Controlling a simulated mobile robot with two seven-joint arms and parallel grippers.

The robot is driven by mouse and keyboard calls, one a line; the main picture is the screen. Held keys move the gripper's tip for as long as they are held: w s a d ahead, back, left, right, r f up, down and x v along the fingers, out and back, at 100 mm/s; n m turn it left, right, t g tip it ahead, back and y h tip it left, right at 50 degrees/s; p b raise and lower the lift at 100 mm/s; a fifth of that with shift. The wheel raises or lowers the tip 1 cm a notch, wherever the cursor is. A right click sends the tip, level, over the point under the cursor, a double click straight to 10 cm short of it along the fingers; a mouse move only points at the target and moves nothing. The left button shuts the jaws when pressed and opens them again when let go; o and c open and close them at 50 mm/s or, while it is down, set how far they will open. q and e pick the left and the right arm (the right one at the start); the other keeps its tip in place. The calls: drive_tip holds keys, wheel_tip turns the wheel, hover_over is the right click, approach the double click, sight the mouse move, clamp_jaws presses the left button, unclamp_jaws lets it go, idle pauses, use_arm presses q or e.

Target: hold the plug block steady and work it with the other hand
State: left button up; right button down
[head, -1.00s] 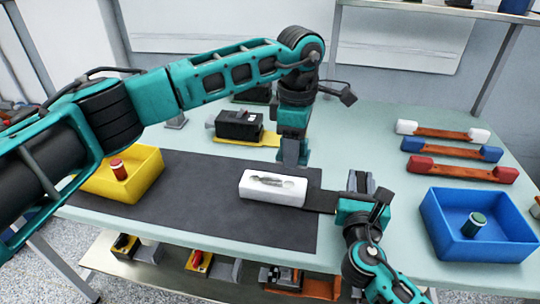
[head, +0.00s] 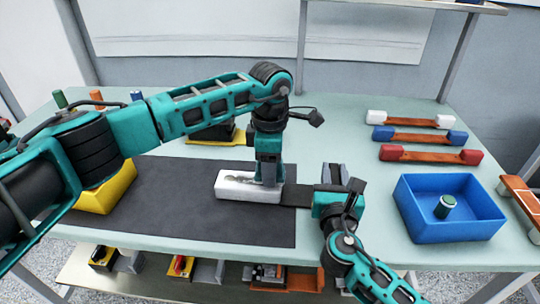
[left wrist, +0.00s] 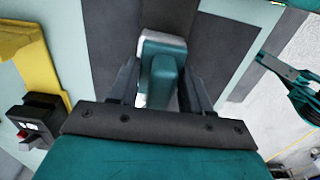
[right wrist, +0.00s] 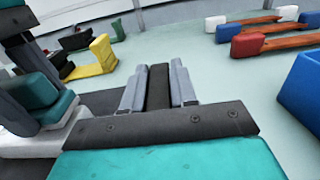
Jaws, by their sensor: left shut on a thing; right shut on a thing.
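The white plug block (head: 232,192) lies on the black mat (head: 160,205), with a grey shape in its top. A flat dark bar (head: 296,194) runs from its right end. My right gripper (head: 320,192) is shut on this bar, which shows between the fingers in the right wrist view (right wrist: 158,88). My left gripper (head: 268,182) points down at the right part of the block's top. In the left wrist view its fingers are shut on a raised piece (left wrist: 165,82) of the block, teal in the shade. The fingertips hide part of the block's top.
A blue bin (head: 420,220) with a green-topped cylinder (head: 445,207) stands at right. Several bars with coloured ends, one blue-ended (head: 420,136), lie behind it. The mat's front left is clear.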

sight(223, 178)
use_arm(q)
drive_tip(key=shift+a+f, duration=0.75)
drive_tip(key=shift+a, duration=0.1)
drive_tip(key=shift+c, duration=0.4)
drive_tip(key=shift+w+a, duration=0.15)
drive_tip(key=shift+a, duration=4.35)
drive_tip(key=shift+d, duration=5.3)
drive_tip(key=shift+d+r, duration=0.1)
drive_tip(key=shift+r, duration=4)
